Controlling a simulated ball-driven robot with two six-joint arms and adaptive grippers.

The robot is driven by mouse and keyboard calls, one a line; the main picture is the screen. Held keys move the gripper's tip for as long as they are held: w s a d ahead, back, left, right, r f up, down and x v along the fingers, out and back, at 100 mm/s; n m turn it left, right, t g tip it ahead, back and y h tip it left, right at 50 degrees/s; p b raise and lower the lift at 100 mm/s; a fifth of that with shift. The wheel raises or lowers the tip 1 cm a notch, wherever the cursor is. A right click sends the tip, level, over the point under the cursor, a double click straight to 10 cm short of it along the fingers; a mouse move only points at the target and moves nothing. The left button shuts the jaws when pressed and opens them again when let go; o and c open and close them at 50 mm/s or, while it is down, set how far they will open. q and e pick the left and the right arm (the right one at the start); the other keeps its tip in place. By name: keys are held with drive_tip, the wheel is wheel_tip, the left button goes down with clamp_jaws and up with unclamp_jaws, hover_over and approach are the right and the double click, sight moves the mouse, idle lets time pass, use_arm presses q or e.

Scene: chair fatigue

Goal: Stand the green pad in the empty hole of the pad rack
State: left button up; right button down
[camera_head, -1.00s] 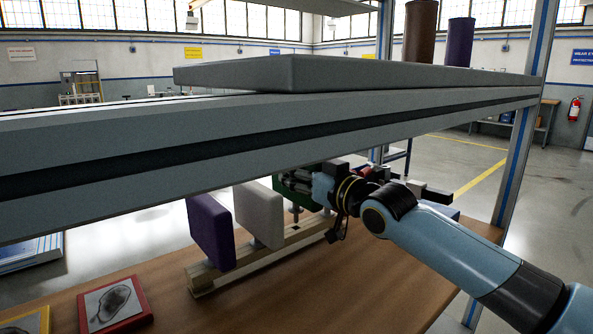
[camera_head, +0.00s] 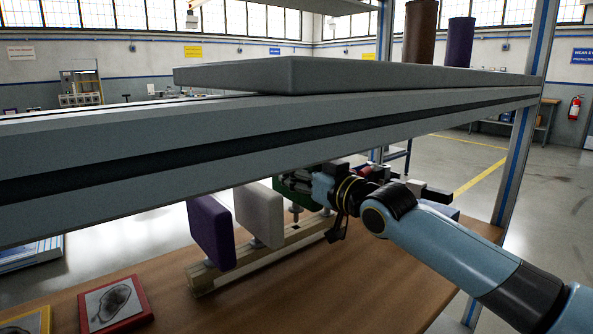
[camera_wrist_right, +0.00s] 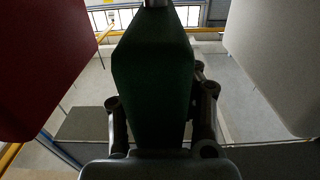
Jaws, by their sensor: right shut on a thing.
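The green pad (camera_head: 308,199) is between the white pad and my right gripper in the head view, partly hidden by the gripper and the grey beam. In the right wrist view the green pad (camera_wrist_right: 153,80) stands between the fingers of my right gripper (camera_wrist_right: 160,110), which is shut on it. A short stem shows under the pad, above the wooden pad rack (camera_head: 203,279); whether its tip is in a hole I cannot tell. The purple pad (camera_head: 211,231) and white pad (camera_head: 259,214) stand in the rack. My left gripper is not in view.
A red pad (camera_wrist_right: 45,65) is close on the left in the wrist view, and the white pad (camera_wrist_right: 280,60) on the right. A grey shelf beam (camera_head: 270,135) crosses above the rack. Framed pictures, one red-framed (camera_head: 114,304), lie on the brown table (camera_head: 330,290).

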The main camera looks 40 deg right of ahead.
drive_tip(key=shift+f+b, duration=1.75)
drive_tip(key=shift+f, duration=0.25)
drive_tip(key=c, duration=0.9)
unclamp_jaws()
drive_tip(key=shift+s, duration=0.1)
drive_tip(key=shift+s+d+f, duration=0.1)
drive_tip(key=shift+s+d, duration=0.05)
drive_tip(key=shift+s, duration=1.7)
drive_tip(key=shift+s+d, duration=0.1)
drive_tip(key=shift+s, duration=1.7)
